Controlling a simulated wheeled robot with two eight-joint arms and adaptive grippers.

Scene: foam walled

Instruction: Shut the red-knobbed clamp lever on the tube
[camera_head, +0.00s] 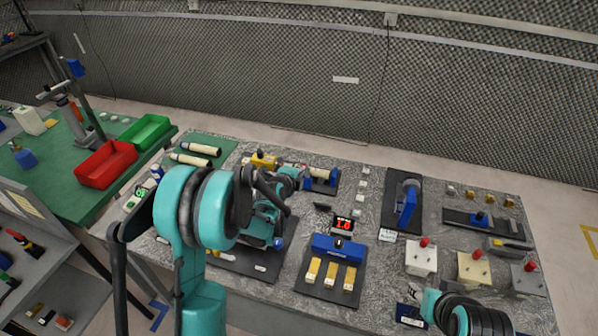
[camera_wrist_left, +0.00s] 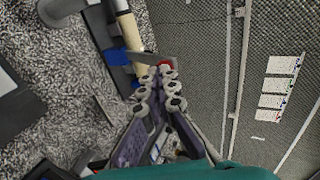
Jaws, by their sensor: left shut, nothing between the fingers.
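The clamp is a blue fixture (camera_head: 322,186) holding a cream tube (camera_head: 322,174), at the back middle of the bench. In the left wrist view the tube (camera_wrist_left: 130,35) and the blue clamp body (camera_wrist_left: 118,58) are at upper left. A thin grey lever (camera_wrist_left: 148,57) points across from the tube and ends in a red knob (camera_wrist_left: 165,64). My left gripper (camera_wrist_left: 160,72) is shut and empty, its fingertips right at the knob and lever; whether they touch I cannot tell. In the head view my left arm partly hides this gripper.
A blue device with yellow bars (camera_head: 338,246) stands in front of the clamp. A blue and grey stand (camera_head: 407,203) is to the right. White blocks (camera_head: 362,184) line the bench between. Red-knobbed boxes (camera_head: 421,258) stand at right front. A mesh wall (camera_head: 330,95) rises behind.

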